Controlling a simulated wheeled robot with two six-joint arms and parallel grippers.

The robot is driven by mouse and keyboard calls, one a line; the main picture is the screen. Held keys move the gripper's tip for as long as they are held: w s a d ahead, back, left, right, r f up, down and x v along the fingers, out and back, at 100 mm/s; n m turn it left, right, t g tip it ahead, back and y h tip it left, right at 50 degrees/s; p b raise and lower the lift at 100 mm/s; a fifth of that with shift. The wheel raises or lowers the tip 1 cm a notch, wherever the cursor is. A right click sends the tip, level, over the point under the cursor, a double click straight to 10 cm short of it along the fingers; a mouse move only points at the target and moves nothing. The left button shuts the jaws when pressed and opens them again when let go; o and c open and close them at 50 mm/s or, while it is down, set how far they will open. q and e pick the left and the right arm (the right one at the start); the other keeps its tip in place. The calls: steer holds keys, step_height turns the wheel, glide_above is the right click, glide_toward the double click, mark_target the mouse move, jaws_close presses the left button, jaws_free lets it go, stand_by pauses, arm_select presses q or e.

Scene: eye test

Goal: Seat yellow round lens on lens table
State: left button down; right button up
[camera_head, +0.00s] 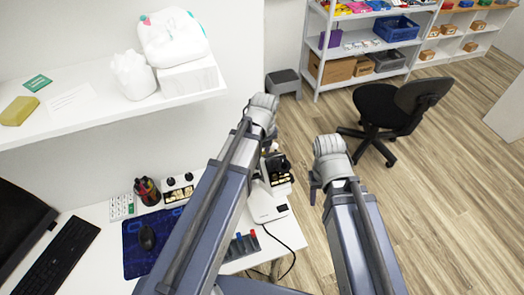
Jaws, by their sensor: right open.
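A white instrument (268,207) with a dark upper part stands at the desk's right edge, partly behind my left arm. I cannot make out its lens table. I cannot pick out the yellow round lens for certain; my left arm covers part of this area. My right gripper (316,187) is open, small and partly hidden by its wrist, to the right of the instrument and apart from it in the picture. My left gripper is mostly hidden at the end of the left arm, above the instrument in the picture.
A rack with blue and red pieces (241,246) is near the desk's front right. A pen cup (147,191), a mouse (147,238) and a keyboard (58,254) lie left. A wall shelf (110,118) hangs above. An office chair (384,110) stands on open floor.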

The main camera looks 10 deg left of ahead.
arm_select(q)
steer(key=c, duration=0.6)
jaws_free()
steer(key=r+p, duration=0.7)
steer(key=shift+s+d+r+p, duration=0.2)
steer(key=shift+s+r+p, duration=0.1)
steer(key=shift+r+p, duration=0.1)
